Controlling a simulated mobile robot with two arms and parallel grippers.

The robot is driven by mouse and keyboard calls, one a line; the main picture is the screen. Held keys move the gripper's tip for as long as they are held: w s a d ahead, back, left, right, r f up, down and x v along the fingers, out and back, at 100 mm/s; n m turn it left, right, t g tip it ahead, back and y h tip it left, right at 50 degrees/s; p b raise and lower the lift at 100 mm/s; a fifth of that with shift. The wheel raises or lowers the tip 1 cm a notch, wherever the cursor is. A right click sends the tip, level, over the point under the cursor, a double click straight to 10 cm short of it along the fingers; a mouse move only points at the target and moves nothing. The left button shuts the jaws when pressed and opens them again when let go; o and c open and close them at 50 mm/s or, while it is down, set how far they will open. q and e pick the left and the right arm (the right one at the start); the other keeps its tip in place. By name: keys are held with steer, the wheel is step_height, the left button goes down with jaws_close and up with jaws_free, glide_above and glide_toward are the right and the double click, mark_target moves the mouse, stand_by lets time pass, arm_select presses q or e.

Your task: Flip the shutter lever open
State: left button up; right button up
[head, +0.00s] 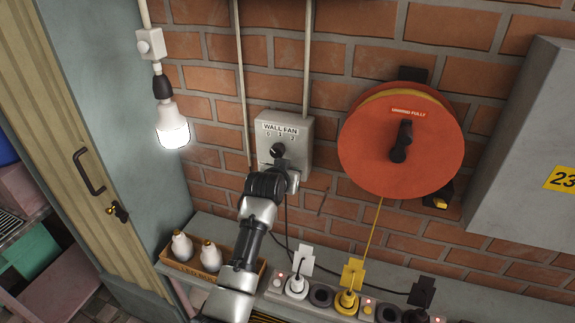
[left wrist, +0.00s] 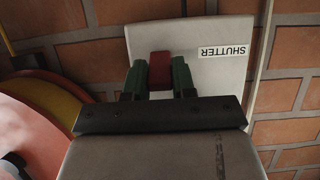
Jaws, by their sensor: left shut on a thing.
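The red shutter lever (left wrist: 160,70) shows in the left wrist view, between the two dark green fingers of my left gripper (left wrist: 160,80). The gripper is shut on it. Behind it is a pale grey box (left wrist: 205,75) with a SHUTTER label (left wrist: 222,51), which appears upside down. In the head view my left gripper (head: 285,180) is at the lower part of a grey wall box (head: 299,128) labelled WALL FAN, with a black knob (head: 277,150). The arm hides the lever and the SHUTTER label there. My right gripper is not in view.
A red cable reel (head: 375,150) hangs right of the box. A lit bulb (head: 172,125) hangs to the left. Below are a tray (head: 238,286) with white bulbs and a power strip (head: 320,294) with several plugs. A grey cabinet (head: 525,150) is at far right.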

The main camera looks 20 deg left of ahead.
arm_select(q)
steer(key=shift+r, duration=0.1)
stand_by(0.5)
steer(key=o, duration=0.9)
steer(key=shift+w, duration=0.1)
steer(key=shift+b+v, duration=1.35)
steer(key=shift+v, duration=4.1)
steer(key=shift+w+g, duration=0.1)
steer(key=shift+g, duration=0.2)
